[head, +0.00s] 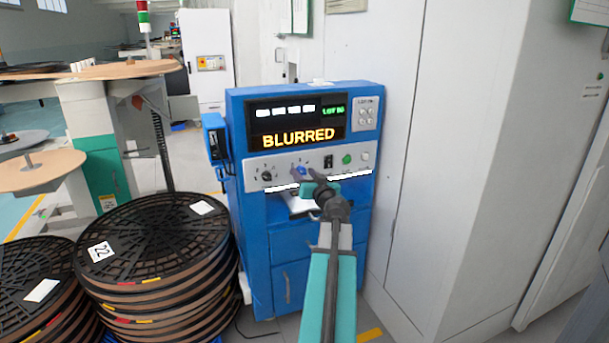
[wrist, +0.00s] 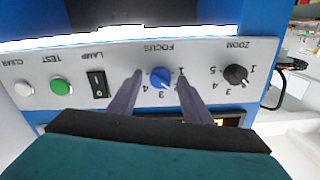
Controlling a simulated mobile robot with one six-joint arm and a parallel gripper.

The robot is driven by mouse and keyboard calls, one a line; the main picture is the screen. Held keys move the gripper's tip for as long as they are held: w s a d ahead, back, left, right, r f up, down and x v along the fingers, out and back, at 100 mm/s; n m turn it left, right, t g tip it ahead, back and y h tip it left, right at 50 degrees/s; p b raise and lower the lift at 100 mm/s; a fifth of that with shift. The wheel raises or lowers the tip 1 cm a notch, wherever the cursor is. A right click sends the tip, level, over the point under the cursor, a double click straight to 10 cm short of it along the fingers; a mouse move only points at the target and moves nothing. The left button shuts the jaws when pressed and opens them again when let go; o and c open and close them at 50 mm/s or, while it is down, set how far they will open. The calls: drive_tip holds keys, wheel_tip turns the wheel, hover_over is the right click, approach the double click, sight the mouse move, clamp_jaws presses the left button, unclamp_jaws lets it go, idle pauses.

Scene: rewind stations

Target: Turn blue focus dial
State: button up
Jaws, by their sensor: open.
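The blue focus dial (head: 299,170) is on the grey control strip of the blue machine (head: 290,249). In the wrist view, where the panel lettering is upside down, the blue dial (wrist: 160,78) sits under the word FOCUS with numbers around it. My gripper (wrist: 160,75) is open, with one finger on each side of the dial; whether they touch it I cannot tell. In the head view my gripper (head: 312,184) is in front of the strip, just below and right of the dial. The display (head: 297,122) reads BLURRED in orange.
Beside the dial are a black zoom dial (wrist: 235,75), a black lamp switch (wrist: 98,84), a green test button (wrist: 61,86) and a white clear button (wrist: 23,89). Stacked black reels (head: 160,245) stand left of the machine. A white cabinet (head: 460,150) stands at right.

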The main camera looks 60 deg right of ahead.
drive_tip(key=c, duration=1)
drive_tip(key=shift+c, duration=0.2)
drive_tip(key=shift+m+b, duration=0.5)
drive_tip(key=shift+f+m+b, duration=0.1)
drive_tip(key=shift+m+b, duration=0.3)
drive_tip(key=shift+m, duration=0.2)
drive_tip(key=m+b, duration=0.1)
drive_tip(key=m, duration=0.1)
drive_tip(key=shift+m, duration=0.3)
drive_tip(key=shift+m+b, duration=0.3)
drive_tip(key=shift+m, duration=2.2)
